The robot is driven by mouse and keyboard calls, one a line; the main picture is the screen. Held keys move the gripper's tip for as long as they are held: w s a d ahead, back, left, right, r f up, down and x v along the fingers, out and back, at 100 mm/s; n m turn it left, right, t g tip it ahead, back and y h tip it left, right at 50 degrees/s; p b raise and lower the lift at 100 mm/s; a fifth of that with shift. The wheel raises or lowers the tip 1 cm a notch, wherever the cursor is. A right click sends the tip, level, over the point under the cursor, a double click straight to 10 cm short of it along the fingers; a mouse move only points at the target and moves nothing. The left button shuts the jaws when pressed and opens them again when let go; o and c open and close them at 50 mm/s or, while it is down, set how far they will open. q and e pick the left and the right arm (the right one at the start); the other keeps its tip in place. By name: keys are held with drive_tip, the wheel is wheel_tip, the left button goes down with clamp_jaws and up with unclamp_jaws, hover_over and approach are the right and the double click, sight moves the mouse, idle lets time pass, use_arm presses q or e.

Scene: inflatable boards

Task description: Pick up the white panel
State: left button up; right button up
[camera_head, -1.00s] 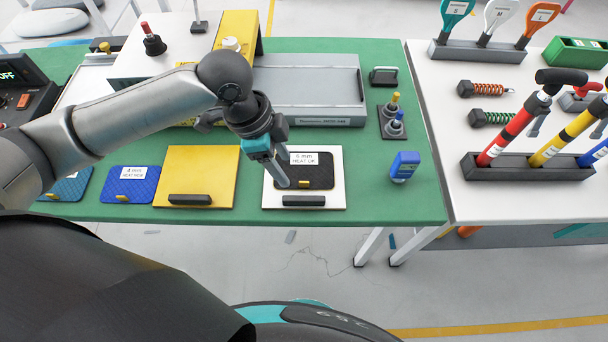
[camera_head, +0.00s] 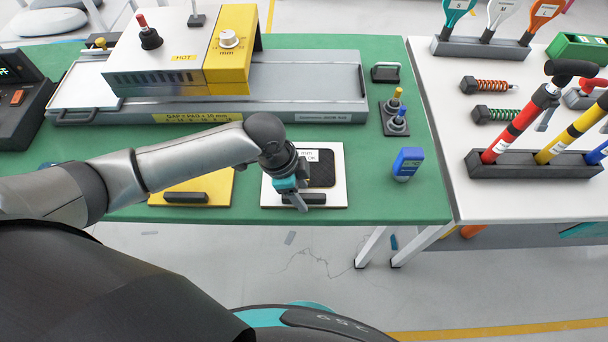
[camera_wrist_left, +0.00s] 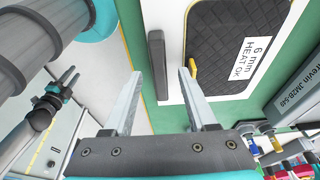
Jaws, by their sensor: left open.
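The white panel (camera_head: 341,182) lies flat near the front edge of the green table, with a black quilted pad (camera_head: 322,170) on it and a dark bar handle (camera_head: 316,198) along its front. It also shows in the left wrist view (camera_wrist_left: 172,75), with a pad label reading "6 mm HEAT OK". My left gripper (camera_head: 299,200) is over the handle and hides part of the panel. In the left wrist view its open fingers (camera_wrist_left: 160,92) stand on either side of the handle's line (camera_wrist_left: 157,62), with nothing between them. What seems my right gripper (camera_wrist_left: 68,82) is small there.
A yellow panel (camera_head: 215,188) lies to the left, partly behind my arm. A blue device (camera_head: 407,163) stands to the right. A grey machine bed (camera_head: 310,85) lies behind. A side table (camera_head: 500,205) with tool racks adjoins on the right.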

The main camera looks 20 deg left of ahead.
use_arm(q)
drive_tip(key=shift+d+f, duration=0.1)
drive_tip(key=shift+f, duration=0.25)
drive_tip(key=shift+c, duration=0.2)
clamp_jaws()
drive_tip(key=shift+w+r, duration=0.1)
idle(0.9)
